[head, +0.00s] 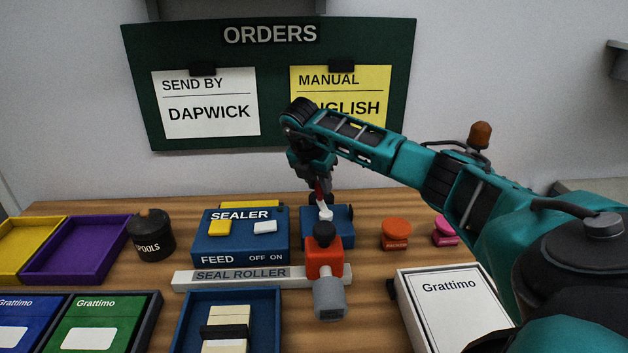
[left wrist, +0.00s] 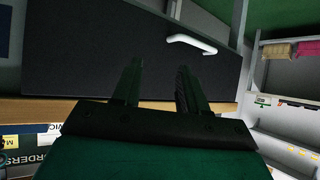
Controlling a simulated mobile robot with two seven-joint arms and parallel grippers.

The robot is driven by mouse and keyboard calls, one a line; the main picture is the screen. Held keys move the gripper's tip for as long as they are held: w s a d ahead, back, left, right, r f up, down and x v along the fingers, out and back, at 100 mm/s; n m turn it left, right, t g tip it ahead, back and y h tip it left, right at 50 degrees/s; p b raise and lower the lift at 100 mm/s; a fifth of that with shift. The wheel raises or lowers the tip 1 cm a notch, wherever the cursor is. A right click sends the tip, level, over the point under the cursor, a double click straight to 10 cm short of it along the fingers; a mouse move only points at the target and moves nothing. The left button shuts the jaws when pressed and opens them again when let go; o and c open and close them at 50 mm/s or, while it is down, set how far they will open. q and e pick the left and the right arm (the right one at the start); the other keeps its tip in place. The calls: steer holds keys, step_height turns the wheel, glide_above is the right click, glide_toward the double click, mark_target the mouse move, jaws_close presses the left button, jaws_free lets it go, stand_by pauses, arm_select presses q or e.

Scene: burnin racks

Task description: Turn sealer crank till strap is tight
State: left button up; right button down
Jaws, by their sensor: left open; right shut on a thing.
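The blue sealer (head: 240,236) stands on the wooden bench, with a yellow and a white key on it. A smaller blue unit (head: 342,222) with a white crank (head: 326,213) is at its right. My right gripper (head: 323,197) reaches down from above and is shut on the crank's upper part; the fingers partly hide it. In front, a cream pack (head: 226,343) with a dark band across it lies in a blue tray (head: 273,318); I cannot tell how tight the band is. My left gripper (left wrist: 157,77) is open and empty, seen only in the left wrist view.
A red and grey roller head (head: 325,262) sits on the seal roller bar (head: 193,280), close to the crank. A white Grattimo box (head: 452,305) is under my right arm. A dark panel (left wrist: 90,50) faces my left gripper.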

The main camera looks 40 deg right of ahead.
steer(key=shift+s+d+r+m+g, duration=0.15)
steer(key=shift+d+m+g, duration=0.25)
steer(key=shift+m, duration=0.6)
steer(key=shift+s+d+m+g+p, duration=0.25)
steer(key=shift+m+g+p, duration=0.25)
steer(key=shift+m, duration=0.4)
steer(key=m, duration=0.1)
steer(key=s+m+g+p, duration=0.1)
steer(key=m, duration=0.1)
steer(key=d+m+p, duration=0.1)
steer(key=shift+s+m, duration=0.3)
steer(key=m, duration=0.1)
steer(key=s+m+g+p, duration=0.1)
steer(key=shift+d+m+y, duration=0.25)
steer(key=shift+m+y, duration=0.05)
steer(key=shift+m, duration=0.1)
steer(key=m+p, duration=0.1)
steer(key=s+m+g+y+p, duration=0.1)
steer(key=m, duration=0.1)
steer(key=shift+s, duration=0.3)
steer(key=shift+s+a+m+g+y+p, duration=0.15)
steer(key=shift+s+m+y+p, duration=0.2)
steer(key=shift+m, duration=0.65)
steer(key=shift+s+a+m+g+y+p, duration=0.15)
steer(key=shift+s+m+y, duration=0.25)
steer(key=shift+m, duration=0.6)
steer(key=c, duration=0.9)
jaws_free()
